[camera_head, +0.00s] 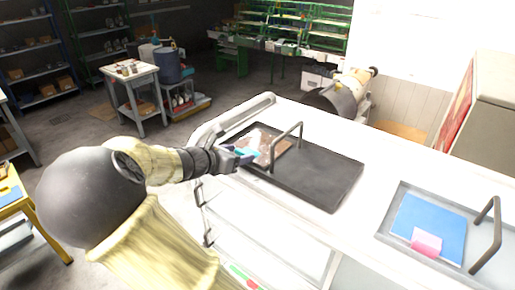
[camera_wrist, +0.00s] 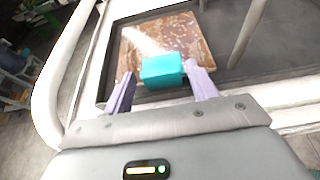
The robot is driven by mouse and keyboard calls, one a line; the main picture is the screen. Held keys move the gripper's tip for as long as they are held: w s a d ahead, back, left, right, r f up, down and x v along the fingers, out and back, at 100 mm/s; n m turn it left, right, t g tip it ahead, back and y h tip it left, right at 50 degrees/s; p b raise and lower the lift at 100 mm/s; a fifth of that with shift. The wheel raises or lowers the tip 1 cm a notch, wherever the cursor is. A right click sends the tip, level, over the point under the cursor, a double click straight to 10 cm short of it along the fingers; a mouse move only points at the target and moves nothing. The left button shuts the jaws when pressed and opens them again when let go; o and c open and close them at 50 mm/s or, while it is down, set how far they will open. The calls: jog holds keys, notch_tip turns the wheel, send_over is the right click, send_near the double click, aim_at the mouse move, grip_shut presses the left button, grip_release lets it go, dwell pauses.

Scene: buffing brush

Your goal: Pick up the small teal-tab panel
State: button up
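The teal-tab panel is a brown, mottled flat plate (camera_head: 270,146) lying at the left end of the black tray (camera_head: 318,178). It also shows in the wrist view (camera_wrist: 192,42), with a bright glare streak. Its teal tab (camera_wrist: 162,71) stands on the near edge; in the head view the tab (camera_head: 246,153) is partly hidden by my gripper. My gripper (camera_head: 237,156) is open at the near edge of the tray. In the wrist view its two purple fingers (camera_wrist: 162,82) stand on either side of the tab, with the right finger very close to it.
A grey bar handle (camera_head: 286,146) rises from the black tray beside the panel. A second tray (camera_head: 392,232) at right holds a blue panel (camera_head: 428,222) with a pink tab (camera_head: 426,242). A pale rail (camera_head: 232,118) edges the white counter (camera_head: 360,135) at left.

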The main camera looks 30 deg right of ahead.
jog(key=c, duration=0.7)
notch_tip(320, 180, up, 18)
jog(key=shift+f, duration=0.1)
dwell(0.5)
